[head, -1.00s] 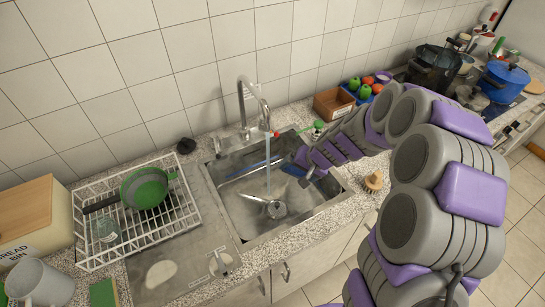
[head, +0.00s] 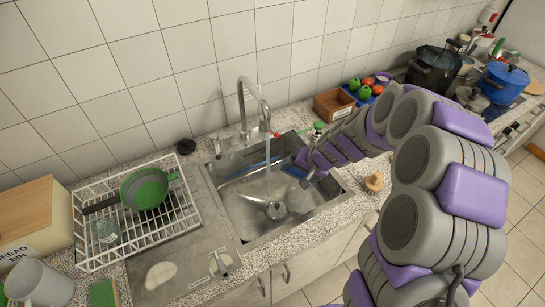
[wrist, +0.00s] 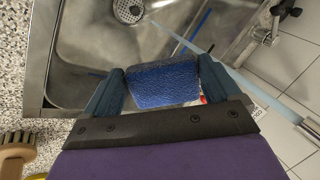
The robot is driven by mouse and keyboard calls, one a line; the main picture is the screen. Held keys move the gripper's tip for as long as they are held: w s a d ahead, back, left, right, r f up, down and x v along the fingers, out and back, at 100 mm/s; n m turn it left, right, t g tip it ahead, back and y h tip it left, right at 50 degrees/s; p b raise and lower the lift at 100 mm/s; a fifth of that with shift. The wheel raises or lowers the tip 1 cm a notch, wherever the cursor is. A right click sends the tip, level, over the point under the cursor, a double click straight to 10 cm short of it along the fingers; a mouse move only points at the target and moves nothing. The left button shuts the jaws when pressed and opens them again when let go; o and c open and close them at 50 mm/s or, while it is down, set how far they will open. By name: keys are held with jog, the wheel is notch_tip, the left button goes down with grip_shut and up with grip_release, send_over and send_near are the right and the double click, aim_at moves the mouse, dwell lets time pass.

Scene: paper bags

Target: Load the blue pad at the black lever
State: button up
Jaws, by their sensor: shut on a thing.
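The blue pad (wrist: 163,87) is a rough blue sponge with a grey edge. It sits between the two fingers of my gripper (wrist: 163,90), which is shut on it. In the head view my gripper (head: 309,176) hangs over the right part of the sink, and the pad is hard to make out there. A black lever-like knob (wrist: 287,10) shows at the top right of the wrist view, by the tap, apart from the pad. I cannot tell for sure whether it is the task's lever.
The metal sink (head: 245,232) has a tall tap (head: 243,95); a pale stream seems to fall toward the drain (head: 275,210). A dish rack (head: 100,262) stands left; a wooden brush (head: 374,182) lies right.

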jog(key=shift+d, duration=0.25)
jog(key=shift+d+r, duration=0.15)
jog(key=shift+r, duration=0.05)
jog(key=shift+s+d+r+p, duration=0.25)
jog(key=shift+s+d+r, duration=0.4)
jog(key=shift+d+r, duration=0.35)
jog(key=shift+s+d+r+p, duration=0.2)
jog(key=shift+s+d+r, duration=0.45)
jog(key=shift+d+r, duration=0.25)
